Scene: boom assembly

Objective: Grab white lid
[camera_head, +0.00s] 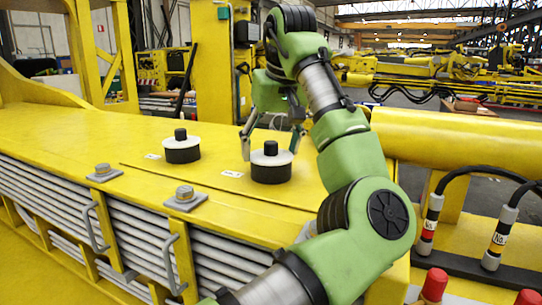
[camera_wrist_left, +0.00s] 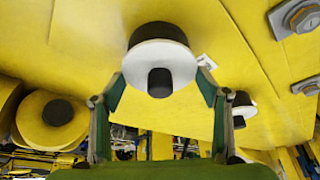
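Two white lids with black knobs sit on black round bases on the yellow boom surface. The nearer white lid (camera_head: 285,158) is at the middle of the head view; the other white lid (camera_head: 190,144) is to its left. My left gripper (camera_head: 271,138) is open and empty, just behind and above the nearer lid. In the left wrist view, a white lid (camera_wrist_left: 135,62) lies ahead between the spread fingertips, with no clear contact. Another white lid (camera_wrist_left: 246,108) shows partly behind the right-hand finger. My right gripper is not in view.
Bolted plates (camera_head: 185,199) and grey handles (camera_head: 175,265) line the boom's front edge. A yellow cylinder (camera_head: 460,138) lies to the right, near black cables (camera_head: 513,205) and red caps (camera_head: 434,284). A yellow column (camera_head: 213,70) stands behind the lids.

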